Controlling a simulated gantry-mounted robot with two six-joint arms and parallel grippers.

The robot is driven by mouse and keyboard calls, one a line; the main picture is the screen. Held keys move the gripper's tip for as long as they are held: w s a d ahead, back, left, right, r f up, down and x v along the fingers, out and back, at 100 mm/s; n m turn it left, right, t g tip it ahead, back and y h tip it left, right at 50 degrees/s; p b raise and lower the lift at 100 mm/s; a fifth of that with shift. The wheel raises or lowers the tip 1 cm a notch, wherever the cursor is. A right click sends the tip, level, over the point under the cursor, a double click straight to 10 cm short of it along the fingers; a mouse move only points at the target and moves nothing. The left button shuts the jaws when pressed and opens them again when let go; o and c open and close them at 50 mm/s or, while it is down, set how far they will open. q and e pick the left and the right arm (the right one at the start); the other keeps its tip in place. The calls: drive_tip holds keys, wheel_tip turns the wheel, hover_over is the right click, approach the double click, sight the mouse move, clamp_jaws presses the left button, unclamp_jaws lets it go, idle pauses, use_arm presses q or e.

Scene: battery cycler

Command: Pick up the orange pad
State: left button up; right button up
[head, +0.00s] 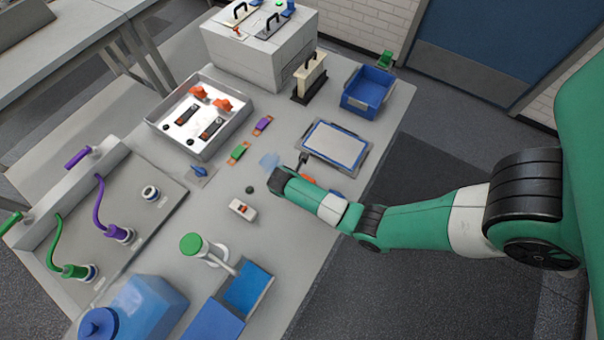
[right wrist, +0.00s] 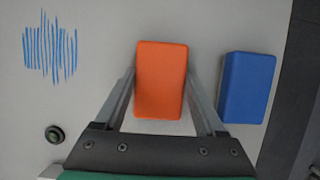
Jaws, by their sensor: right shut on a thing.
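The orange pad (right wrist: 161,82) is a flat rounded block, seen in the right wrist view between the two grey fingers of my right gripper (right wrist: 160,90). The fingers are shut on its left and right sides. Whether the pad is lifted off the table cannot be told. In the head view my right arm reaches in from the right, its wrist low over the table, and hides much of the gripper and pad. My left gripper is not in view.
A blue pad (right wrist: 248,88) lies just right of the orange one. Blue scribble marks (right wrist: 50,50) and a dark round knob (right wrist: 54,134) are to the left. A blue-bordered tray (head: 309,154) and a blue bin (head: 345,103) stand behind the wrist.

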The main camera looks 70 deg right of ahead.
drive_tip(key=c, duration=0.5)
drive_tip(key=shift+r, duration=0.15)
wheel_tip(320, 180, up, 4)
drive_tip(key=shift+r+p, duration=0.15)
drive_tip(key=shift+p, duration=1.05)
drive_tip(key=s+a+r+p, duration=0.7)
drive_tip(key=s+a+r, duration=0.1)
drive_tip(key=s, duration=0.3)
drive_tip(key=shift+a+r, duration=0.4)
drive_tip(key=shift+r, duration=0.05)
